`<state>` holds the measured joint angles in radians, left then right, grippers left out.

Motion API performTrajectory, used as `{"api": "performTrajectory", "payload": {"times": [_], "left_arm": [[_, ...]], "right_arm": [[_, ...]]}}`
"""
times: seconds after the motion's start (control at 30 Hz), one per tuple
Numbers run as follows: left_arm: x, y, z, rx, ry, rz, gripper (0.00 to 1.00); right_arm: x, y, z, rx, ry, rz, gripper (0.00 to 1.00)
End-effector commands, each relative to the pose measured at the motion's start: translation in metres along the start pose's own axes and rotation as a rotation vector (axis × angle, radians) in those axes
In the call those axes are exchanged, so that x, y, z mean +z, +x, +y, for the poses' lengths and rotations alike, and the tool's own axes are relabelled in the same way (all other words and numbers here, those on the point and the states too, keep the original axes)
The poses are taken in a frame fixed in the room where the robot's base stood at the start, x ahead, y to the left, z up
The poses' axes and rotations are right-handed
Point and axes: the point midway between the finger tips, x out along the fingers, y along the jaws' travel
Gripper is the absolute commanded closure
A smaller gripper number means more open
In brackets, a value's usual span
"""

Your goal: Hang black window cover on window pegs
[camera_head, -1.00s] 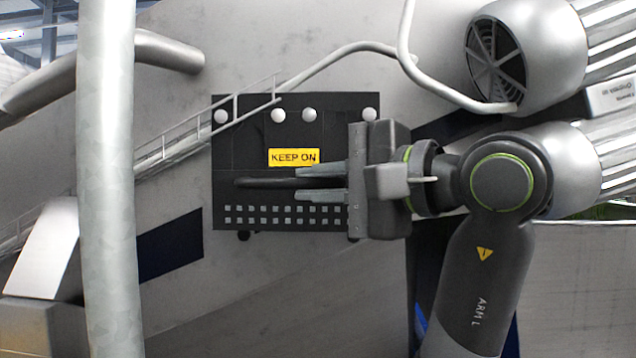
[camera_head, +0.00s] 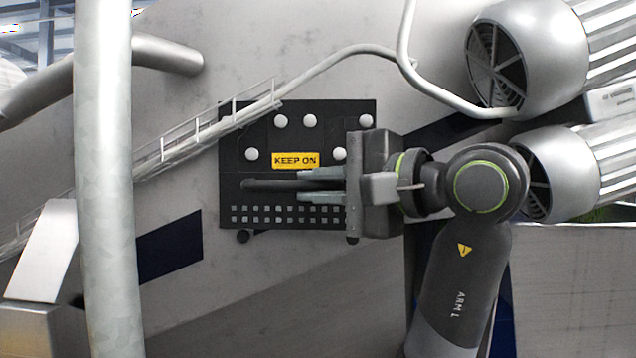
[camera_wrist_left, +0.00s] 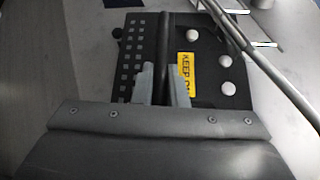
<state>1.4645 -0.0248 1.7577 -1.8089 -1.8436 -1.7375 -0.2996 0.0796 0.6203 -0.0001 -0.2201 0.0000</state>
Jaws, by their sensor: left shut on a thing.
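The black window cover (camera_head: 232,190) is upright and roughly face-on against the grey wall, with a yellow "KEEP ON" label (camera_head: 296,160) and a grid of small light squares. It also shows in the wrist view (camera_wrist_left: 134,40). My left gripper (camera_head: 300,185) comes in from the right, shut on the cover's dark bar handle (camera_head: 265,184); the fingers straddle the bar in the wrist view (camera_wrist_left: 160,70). White round heads show along the top (camera_head: 281,121) and two lower (camera_head: 252,154), beside the label. Whether these are pegs through the cover cannot be told. The window is hidden. My right gripper is not in view.
A pale vertical pole (camera_head: 105,180) stands at the left. A thin railing (camera_head: 185,142) crosses the cover's upper left corner. A curved pipe (camera_head: 370,48) and large metal cylinders (camera_head: 565,170) are at the upper right. A dark round knob (camera_head: 242,237) shows under the cover.

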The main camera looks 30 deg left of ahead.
Motion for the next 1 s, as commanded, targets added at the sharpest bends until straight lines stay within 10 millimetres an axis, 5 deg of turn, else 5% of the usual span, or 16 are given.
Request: {"api": "performTrajectory", "payload": {"times": [1.0], "left_arm": [[-0.0027, 0.0019, 0.0048, -0.007, -0.009, 0.000, 1.00]], "right_arm": [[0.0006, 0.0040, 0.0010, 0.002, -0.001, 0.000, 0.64]]}}
